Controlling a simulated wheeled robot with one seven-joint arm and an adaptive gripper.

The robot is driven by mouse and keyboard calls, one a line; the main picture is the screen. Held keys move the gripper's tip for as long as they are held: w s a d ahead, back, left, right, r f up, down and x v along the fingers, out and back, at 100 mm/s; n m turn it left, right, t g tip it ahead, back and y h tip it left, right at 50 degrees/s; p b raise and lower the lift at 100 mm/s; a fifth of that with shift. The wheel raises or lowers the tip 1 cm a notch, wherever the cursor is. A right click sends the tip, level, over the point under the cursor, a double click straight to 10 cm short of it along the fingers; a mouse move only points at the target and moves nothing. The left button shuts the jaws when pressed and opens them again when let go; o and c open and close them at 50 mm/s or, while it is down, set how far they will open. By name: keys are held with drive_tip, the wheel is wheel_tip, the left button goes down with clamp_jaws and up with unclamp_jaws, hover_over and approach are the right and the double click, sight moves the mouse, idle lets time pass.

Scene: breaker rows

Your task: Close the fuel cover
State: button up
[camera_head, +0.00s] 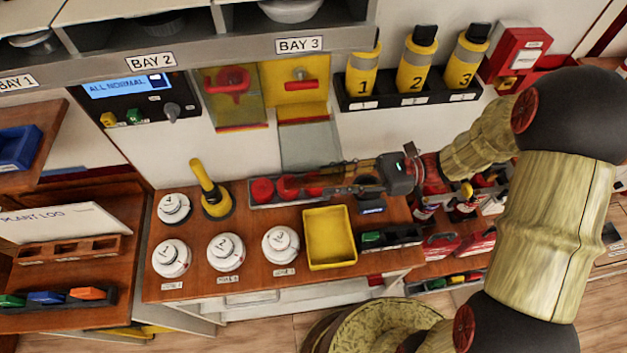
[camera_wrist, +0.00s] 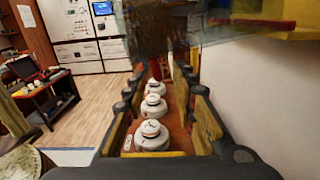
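Two yellow wall panels with red handles sit below the bay shelf. The left panel's red valve (camera_head: 230,84) shows behind a clear cover (camera_head: 238,108). The right panel (camera_head: 297,98) has a bare red handle (camera_head: 300,85), and its clear cover (camera_head: 308,147) hangs down below it, open. No label tells me which is fuel. My gripper (camera_head: 328,187) is over the bench just below the hanging cover, fingers pointing left. In the wrist view the fingers (camera_wrist: 160,88) are apart and empty. A translucent sheet (camera_wrist: 180,28), seemingly the hanging cover, is close above them.
Below is a wooden bench with white round detectors (camera_head: 225,251), a yellow tray (camera_head: 330,238), a yellow-handled tool (camera_head: 208,188) and red round items (camera_head: 263,189) beside my gripper. Yellow numbered bottles (camera_head: 416,62) stand in a rack to the right. The wall is close beside my gripper.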

sight(313, 184)
drive_tip(key=shift+b+x, duration=0.3)
drive_tip(key=shift+x, duration=2.1)
drive_tip(key=c, duration=0.4)
clamp_jaws()
